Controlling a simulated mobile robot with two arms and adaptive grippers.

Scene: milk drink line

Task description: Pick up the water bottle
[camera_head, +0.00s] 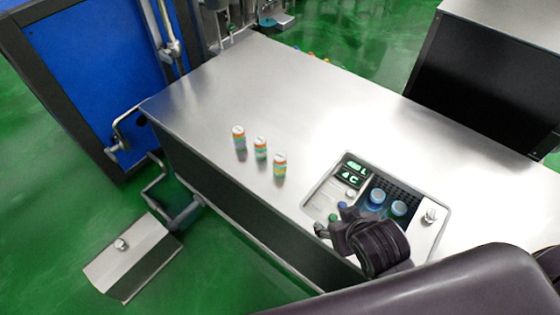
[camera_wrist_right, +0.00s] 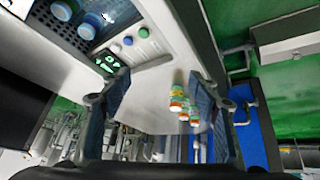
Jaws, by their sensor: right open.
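Three small bottles with white tops and orange, yellow and teal bands stand upright in a slanted row on the steel table: a left bottle (camera_head: 239,138), a middle bottle (camera_head: 260,149) and a right bottle (camera_head: 280,166). The frames do not tell which one is the water bottle. They also show in the right wrist view, where the nearest bottle (camera_wrist_right: 177,98) appears between my fingers but farther off. My right gripper (camera_head: 338,226) is open and empty, over the front edge of the table by the control panel, apart from the bottles. My left gripper is not in view.
The control panel (camera_head: 436,233) has green displays, buttons and two blue round tops (camera_head: 376,196) in a dark grid recess. The steel table (camera_head: 300,95) is clear behind the bottles. A blue panel (camera_head: 95,70) stands left and a metal box (camera_head: 130,258) front left.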

